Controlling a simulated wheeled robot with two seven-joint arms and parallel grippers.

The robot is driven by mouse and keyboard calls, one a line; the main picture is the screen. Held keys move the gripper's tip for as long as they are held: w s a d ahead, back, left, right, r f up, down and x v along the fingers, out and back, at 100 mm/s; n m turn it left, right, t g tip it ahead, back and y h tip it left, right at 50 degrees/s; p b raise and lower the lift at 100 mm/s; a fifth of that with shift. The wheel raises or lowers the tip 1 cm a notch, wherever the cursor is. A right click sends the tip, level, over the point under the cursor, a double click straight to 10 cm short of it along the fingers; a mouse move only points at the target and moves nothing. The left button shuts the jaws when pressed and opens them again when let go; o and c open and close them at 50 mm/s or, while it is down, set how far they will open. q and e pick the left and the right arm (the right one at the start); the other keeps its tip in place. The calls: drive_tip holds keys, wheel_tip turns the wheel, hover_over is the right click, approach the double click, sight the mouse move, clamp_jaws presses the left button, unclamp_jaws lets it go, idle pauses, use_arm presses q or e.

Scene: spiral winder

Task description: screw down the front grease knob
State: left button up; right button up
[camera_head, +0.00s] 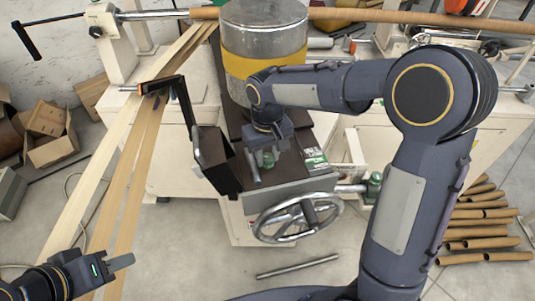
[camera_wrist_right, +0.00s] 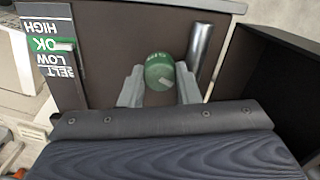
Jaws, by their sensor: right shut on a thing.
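A green knob (camera_wrist_right: 159,70) with white lettering stands upright on the dark brown top of the machine's front end. My right gripper (camera_wrist_right: 160,86) comes down over it and is shut on it, one finger on each side. In the head view the right gripper (camera_head: 267,158) partly hides this knob, and only a bit of green shows between the fingers. A second green knob (camera_head: 375,180) sits on the machine's right side, apart from the gripper. My left gripper (camera_head: 122,262) is at the lower left, away from the knobs; its opening cannot be made out.
A metal post (camera_wrist_right: 200,50) stands close to the right finger. A handwheel (camera_head: 297,218) is below the machine's front edge. Pale strips (camera_head: 130,170) run along the left. Cardboard tubes (camera_head: 482,222) lie on the floor.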

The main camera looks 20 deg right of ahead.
sight(268, 156)
drive_tip(key=m, duration=0.5)
drive_tip(key=shift+r+m, duration=0.1)
drive_tip(key=shift+m, duration=0.2)
drive_tip(key=m, duration=0.4)
drive_tip(key=shift+m, duration=0.4)
drive_tip(key=o, duration=1)
drive_tip(key=shift+c, duration=0.2)
wheel_tip(268, 156, up, 8)
drive_tip(key=shift+f+p, duration=0.15)
drive_tip(key=shift+p, duration=0.15)
